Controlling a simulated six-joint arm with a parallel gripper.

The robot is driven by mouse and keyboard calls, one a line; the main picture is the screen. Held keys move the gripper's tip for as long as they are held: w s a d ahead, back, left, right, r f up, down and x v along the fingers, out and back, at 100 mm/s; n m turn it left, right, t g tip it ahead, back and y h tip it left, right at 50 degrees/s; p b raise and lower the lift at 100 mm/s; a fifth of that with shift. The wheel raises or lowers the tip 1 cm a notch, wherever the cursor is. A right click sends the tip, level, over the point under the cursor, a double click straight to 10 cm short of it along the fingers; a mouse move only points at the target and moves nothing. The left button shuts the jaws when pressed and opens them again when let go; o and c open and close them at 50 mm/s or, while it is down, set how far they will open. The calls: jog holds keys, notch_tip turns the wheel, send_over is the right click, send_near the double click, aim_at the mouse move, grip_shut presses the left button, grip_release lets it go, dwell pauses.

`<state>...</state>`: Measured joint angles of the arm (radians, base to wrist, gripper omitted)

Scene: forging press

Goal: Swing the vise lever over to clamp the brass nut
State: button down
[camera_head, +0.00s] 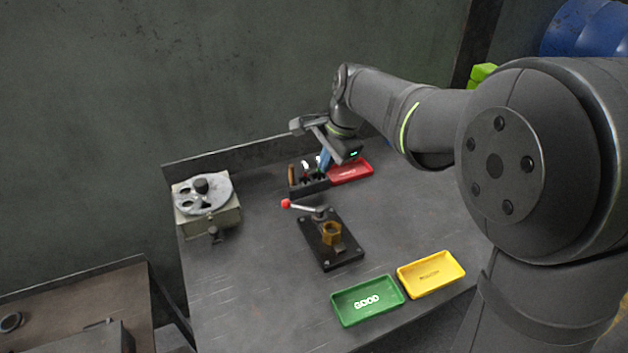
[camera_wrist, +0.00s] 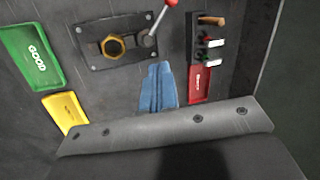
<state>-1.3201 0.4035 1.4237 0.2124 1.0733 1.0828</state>
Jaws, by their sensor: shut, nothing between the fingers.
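The vise is a dark plate (camera_head: 345,260) on the bench, and it also shows in the wrist view (camera_wrist: 88,57). The brass nut (camera_head: 331,233), hexagonal, sits on it and shows in the wrist view (camera_wrist: 113,46). The vise lever (camera_head: 300,208) reaches from its pivot beside the nut toward the back left and ends in a red knob (camera_head: 286,203). In the wrist view the knob (camera_wrist: 171,3) is at the top edge. My gripper (camera_head: 326,162) has blue fingers, shut and empty, above the rack behind the vise. In the wrist view its fingers (camera_wrist: 160,66) point toward the vise, apart from the lever.
A tool rack (camera_head: 318,187) and a red tray (camera_head: 350,172) stand at the back. A green GOOD tray (camera_head: 367,300) and a yellow tray (camera_head: 431,274) lie in front. A grey machine with a disc (camera_head: 207,196) stands left. The bench between machine and vise is clear.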

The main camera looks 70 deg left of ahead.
jog(key=s+a+f+n+t, duration=0.3)
jog(key=s+a+f+n, duration=0.2)
jog(key=a+n, duration=0.4)
jog(key=shift+s+a+n+t, duration=0.3)
jog(key=shift+s+a, duration=0.2)
jog(key=shift+a, duration=0.15)
jog(key=x, duration=1)
jog(key=shift+f, duration=0.1)
jog(key=shift+s+d, duration=0.3)
jog(key=shift+d, duration=0.25)
jog(key=shift+s+d, duration=0.35)
jog(key=shift+d, duration=0.15)
jog(key=shift+s+d+f, duration=0.25)
jog(key=shift+s+d, duration=0.15)
jog(key=shift+d, duration=0.25)
jog(key=shift+s, duration=0.1)
jog(key=shift+s+d+n, duration=0.15)
jog(key=shift+d+n, duration=0.05)
jog(key=shift+n, duration=0.1)
